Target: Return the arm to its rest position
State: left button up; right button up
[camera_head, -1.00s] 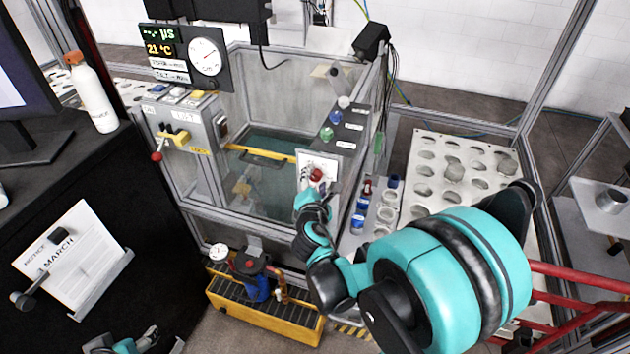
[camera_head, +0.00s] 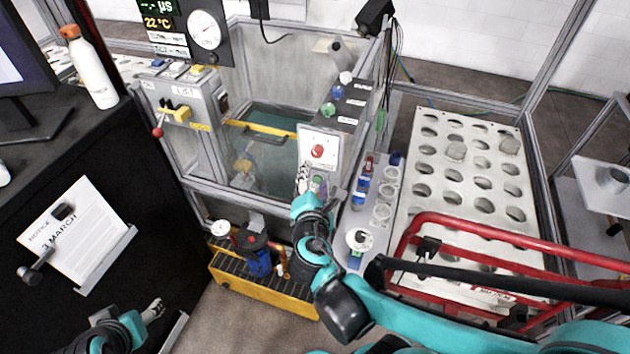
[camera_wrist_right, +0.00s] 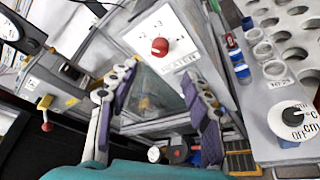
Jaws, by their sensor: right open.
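My right gripper (camera_head: 308,182) is just below the white panel with the red knob (camera_head: 317,151), at the front of the glass-walled tank. In the right wrist view its two purple-padded fingers (camera_wrist_right: 160,100) are spread apart with nothing between them. The red knob (camera_wrist_right: 159,46) shows beyond the fingertips there, apart from them. My right arm runs from the tank down to the lower right of the head view. My left gripper (camera_head: 153,310) is low at the left, small and partly cut off; its fingers are too small to read.
A perforated white tray (camera_head: 461,205) stands right of the tank, with red rails (camera_head: 520,250) in front. Cups and blue-capped vials (camera_head: 362,190) line the tank's right side. A yellow crate (camera_head: 262,302) sits below. A bottle (camera_head: 93,72) stands on the black desk.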

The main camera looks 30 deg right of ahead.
jog(key=shift+s+a, duration=0.15)
jog(key=shift+s, duration=0.15)
dwell(0.4)
jog(key=s+a+f+m+g+y, duration=0.5)
jog(key=s+a+m+y, duration=0.3)
jog(key=m, duration=1.1)
jog(key=shift+s+a+g, duration=0.25)
jog(key=shift+a+g, duration=0.05)
jog(key=shift+a, duration=0.35)
jog(key=shift+f, duration=0.1)
